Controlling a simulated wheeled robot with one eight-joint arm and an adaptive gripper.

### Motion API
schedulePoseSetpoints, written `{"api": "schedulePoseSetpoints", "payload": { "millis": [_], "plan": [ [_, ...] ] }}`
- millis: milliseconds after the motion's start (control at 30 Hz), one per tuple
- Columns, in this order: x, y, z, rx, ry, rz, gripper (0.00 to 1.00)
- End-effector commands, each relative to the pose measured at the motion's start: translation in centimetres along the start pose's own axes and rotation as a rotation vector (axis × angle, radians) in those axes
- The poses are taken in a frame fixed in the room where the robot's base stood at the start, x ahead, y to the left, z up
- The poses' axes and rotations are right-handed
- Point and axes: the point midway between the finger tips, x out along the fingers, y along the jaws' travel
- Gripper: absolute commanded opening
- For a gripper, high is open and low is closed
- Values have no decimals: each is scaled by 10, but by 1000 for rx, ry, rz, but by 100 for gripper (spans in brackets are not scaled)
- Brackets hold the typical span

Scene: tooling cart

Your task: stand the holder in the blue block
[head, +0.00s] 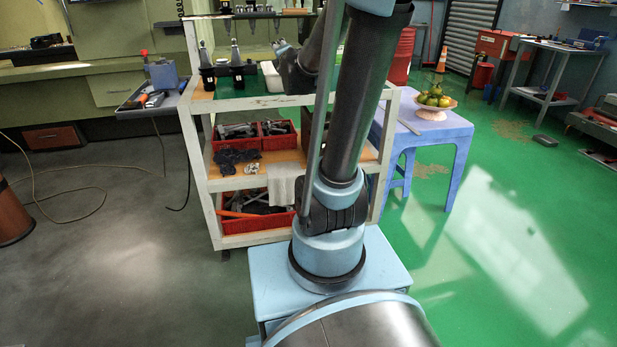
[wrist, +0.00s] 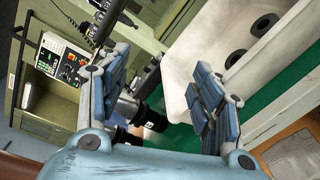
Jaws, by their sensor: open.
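In the head view, two grey tapered holders stand in black blocks on the cart's top shelf, one at the left (head: 206,56) and one beside it (head: 236,54). My gripper (head: 283,47) is over the shelf to their right, partly hidden by my arm. In the wrist view my gripper (wrist: 163,84) is open, its pads apart. A dark, shiny cylindrical part, possibly a holder (wrist: 150,117), shows beyond and between the fingers; I cannot tell its distance. No block that is clearly blue shows on the shelf; my arm hides part of it.
A white block (head: 270,77) stands right of the black ones; the wrist view shows a white surface with black rings (wrist: 238,57). More tools hang on the cart's upper rail. A blue-grey box (head: 163,75) sits on a side tray. A purple table (head: 450,128) bears a fruit bowl.

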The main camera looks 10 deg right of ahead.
Motion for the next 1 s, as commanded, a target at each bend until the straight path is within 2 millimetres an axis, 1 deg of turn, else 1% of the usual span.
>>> {"api": "schedulePoseSetpoints", "payload": {
  "millis": [33,67,100,167,200,267,300,367,400,433,467,500,567,600,667,700,800,900,1000],
  "plan": [
    [-14,-15,8,99,-35,-58,60],
    [-22,-25,13,167,-57,-96,60],
    [-33,-39,18,255,-87,-147,60],
    [-52,-62,24,387,-133,-226,60],
    [-65,-77,26,475,-163,-280,60],
    [-86,-100,26,603,-210,-360,60],
    [-101,-116,25,688,-242,-414,60],
    [-124,-139,20,811,-292,-497,60],
    [-141,-155,16,888,-326,-554,60],
    [-154,-165,12,947,-351,-596,60],
    [-167,-176,7,1004,-377,-640,60],
    [-185,-190,0,1079,-413,-698,60],
    [-212,-209,-13,1186,-469,-788,60],
    [-231,-220,-22,1252,-506,-850,60],
    [-259,-236,-37,1343,-563,-940,60],
    [-276,-244,-47,1396,-598,-997,60],
    [-313,-258,-69,1500,-678,-1124,60],
    [-340,-266,-84,1562,-735,-1216,60],
    [-354,-268,-95,1592,-767,-1266,60]
  ]
}}
